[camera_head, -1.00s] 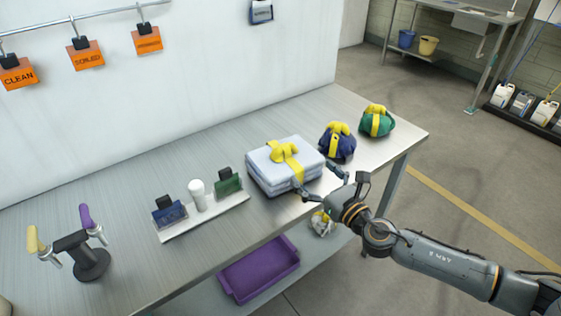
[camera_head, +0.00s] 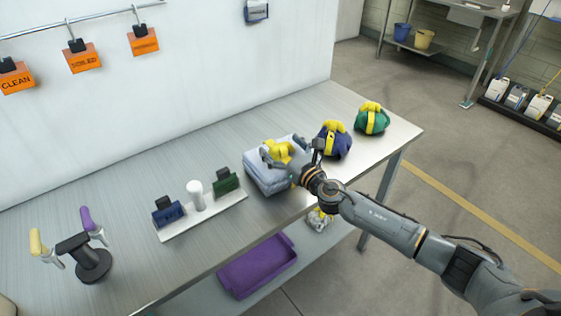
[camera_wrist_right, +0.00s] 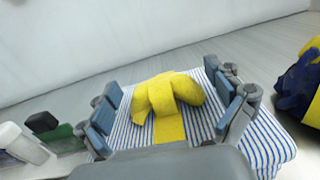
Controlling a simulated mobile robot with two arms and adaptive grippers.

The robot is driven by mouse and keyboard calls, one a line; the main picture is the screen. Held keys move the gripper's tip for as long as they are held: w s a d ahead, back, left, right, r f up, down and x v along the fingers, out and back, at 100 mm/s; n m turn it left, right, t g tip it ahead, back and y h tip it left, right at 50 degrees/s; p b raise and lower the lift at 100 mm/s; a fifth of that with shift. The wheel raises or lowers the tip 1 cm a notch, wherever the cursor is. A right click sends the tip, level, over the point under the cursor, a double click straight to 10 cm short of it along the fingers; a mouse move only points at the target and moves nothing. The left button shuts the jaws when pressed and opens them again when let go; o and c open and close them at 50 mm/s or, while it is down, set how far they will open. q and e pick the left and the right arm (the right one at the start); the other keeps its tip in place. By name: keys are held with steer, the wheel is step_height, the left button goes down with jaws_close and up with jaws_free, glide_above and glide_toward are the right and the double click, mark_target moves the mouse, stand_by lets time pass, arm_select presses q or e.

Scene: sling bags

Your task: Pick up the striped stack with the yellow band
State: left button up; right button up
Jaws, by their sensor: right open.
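The striped stack (camera_head: 262,178) is a folded blue-and-white pile on the metal table, tied with a yellow band that ends in a knot (camera_head: 277,153) on top. The right wrist view shows its stripes (camera_wrist_right: 267,143) and the yellow knot (camera_wrist_right: 165,93) close up. My right gripper (camera_head: 284,156) is open above the stack. In the right wrist view its fingers (camera_wrist_right: 167,108) stand on either side of the yellow knot, apart from it. Part of the stack is hidden behind the gripper. My left gripper is not in view.
A dark blue bundle (camera_head: 334,141) and a green bundle (camera_head: 371,119), both with yellow bands, sit to the right. A white tray (camera_head: 225,205) with small items is to the left. A purple bin (camera_head: 258,268) stands on the lower shelf.

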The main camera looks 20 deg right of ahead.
steer(key=c, duration=1.7)
steer(key=shift+r, duration=0.1)
steer(key=shift+c, duration=1.1)
steer(key=shift+r, duration=0.1)
